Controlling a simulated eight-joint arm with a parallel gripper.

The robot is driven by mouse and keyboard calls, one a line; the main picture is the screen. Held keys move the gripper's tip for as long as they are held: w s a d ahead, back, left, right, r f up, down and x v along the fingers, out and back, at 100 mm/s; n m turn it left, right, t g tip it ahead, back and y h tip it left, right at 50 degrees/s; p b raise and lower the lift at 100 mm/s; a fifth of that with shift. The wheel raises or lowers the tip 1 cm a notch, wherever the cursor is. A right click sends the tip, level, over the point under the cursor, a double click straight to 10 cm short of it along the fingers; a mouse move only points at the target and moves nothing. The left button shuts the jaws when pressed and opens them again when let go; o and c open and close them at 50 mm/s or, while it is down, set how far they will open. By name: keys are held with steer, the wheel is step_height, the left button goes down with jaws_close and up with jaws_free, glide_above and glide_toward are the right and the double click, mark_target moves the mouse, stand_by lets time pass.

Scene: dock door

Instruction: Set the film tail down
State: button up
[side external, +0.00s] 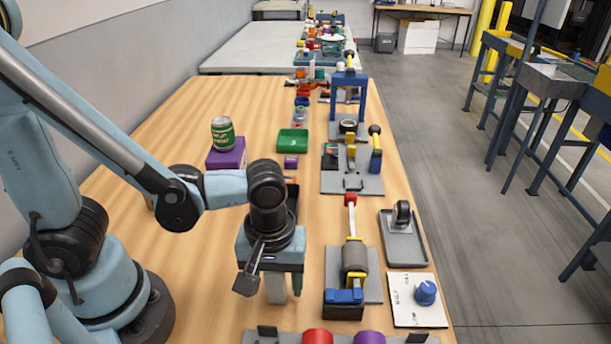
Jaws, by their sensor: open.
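My gripper (286,289) points down over the wooden table (180,250) near its front middle. Its two pale fingers are apart, and I see nothing between them. I cannot make out a film tail for certain in this view. Just right of my gripper stands a fixture (354,258) on a grey plate, with a tan and black cylinder, a blue block in front and a red-tipped lever behind. A black and grey roll (403,213) stands in a grey tray (404,250) further right. My wrist hides part of a dark tray behind it.
A green can (223,134) stands on a purple block (226,158) at left. A green tray (292,141) lies further back. A white board with a blue knob (425,293) is at the right edge. Red and purple cylinders (369,338) are at the front. Bare table lies left of my gripper.

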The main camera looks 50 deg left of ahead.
steer(key=shift+r, duration=0.1)
steer(key=shift+r, duration=5.95)
steer(key=w+a+m+t, duration=0.7)
steer(key=a+m, duration=0.2)
steer(key=a, duration=0.3)
steer(key=shift+f, duration=0.25)
